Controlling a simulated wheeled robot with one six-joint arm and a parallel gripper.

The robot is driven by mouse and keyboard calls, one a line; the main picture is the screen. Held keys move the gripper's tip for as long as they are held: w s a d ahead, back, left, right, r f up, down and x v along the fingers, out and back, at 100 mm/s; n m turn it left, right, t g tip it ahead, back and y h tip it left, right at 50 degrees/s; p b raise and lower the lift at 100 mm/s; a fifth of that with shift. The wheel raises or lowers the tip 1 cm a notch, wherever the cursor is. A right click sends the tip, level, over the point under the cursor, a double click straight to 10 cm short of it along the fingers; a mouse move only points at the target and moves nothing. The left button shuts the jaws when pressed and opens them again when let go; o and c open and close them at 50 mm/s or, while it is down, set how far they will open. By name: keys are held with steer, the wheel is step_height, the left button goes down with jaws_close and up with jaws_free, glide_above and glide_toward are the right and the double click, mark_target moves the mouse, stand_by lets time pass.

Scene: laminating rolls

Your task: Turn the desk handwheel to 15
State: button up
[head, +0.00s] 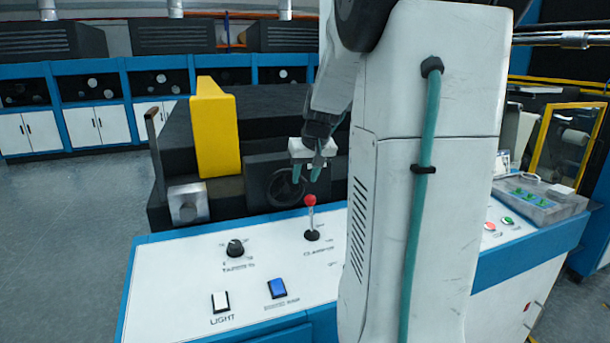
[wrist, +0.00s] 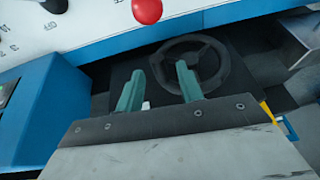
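The handwheel (head: 286,187) is a dark, spoked ring on the black machine part behind the control desk in the head view. In the wrist view its dark rim (wrist: 196,39) lies beyond my fingers, and the right finger overlaps part of it. My gripper (head: 307,173) has two green fingers and hangs over the wheel area in the head view. In the wrist view my gripper (wrist: 160,72) is open, with a gap between the fingers and nothing held. I cannot tell whether a finger touches the wheel. No scale or number on the wheel is readable.
The white desk (head: 180,270) carries a red-topped lever (head: 311,205), a black knob (head: 235,248), a white light switch (head: 220,302) and a blue switch (head: 277,289). The red lever ball (wrist: 147,10) also shows in the wrist view. A yellow guard (head: 215,130) stands left of the wheel.

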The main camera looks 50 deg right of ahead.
steer(key=shift+f, duration=0.15)
jaws_close()
steer(key=shift+d, duration=0.1)
